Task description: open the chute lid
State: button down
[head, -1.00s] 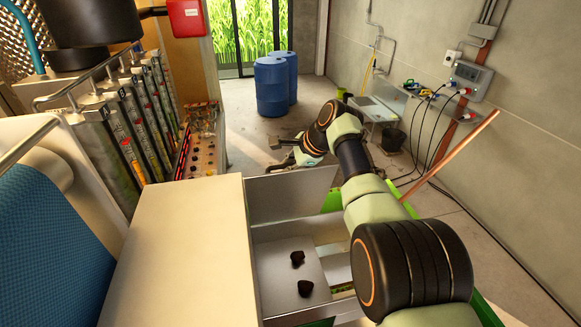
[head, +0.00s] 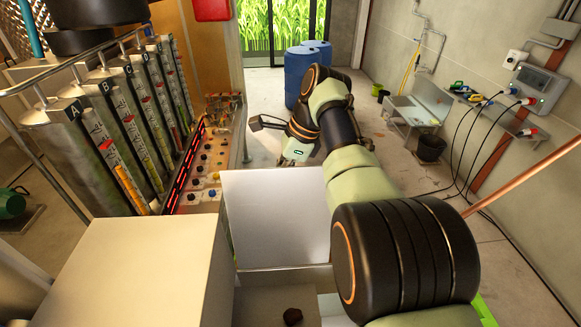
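A pale grey flat panel (head: 275,218), which may be the chute lid, stands raised beyond an open bay. No label shows, so I cannot tell for certain. My arm reaches forward along the right of the panel, and my gripper (head: 288,160) is just past its top edge. The gripper is small and partly hidden by the wrist, and whether it touches the panel does not show. Its fingers are too unclear to tell open from shut.
A beige box top (head: 140,270) fills the lower left. Lettered columns (head: 120,120) and a control panel (head: 200,165) stand left. Blue barrels (head: 300,72) stand on open floor behind. A copper-coloured rod (head: 525,175) slants at right.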

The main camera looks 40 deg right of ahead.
jog(key=shift+w, duration=0.1)
dwell(0.3)
jog(key=c, duration=1.2)
grip_release()
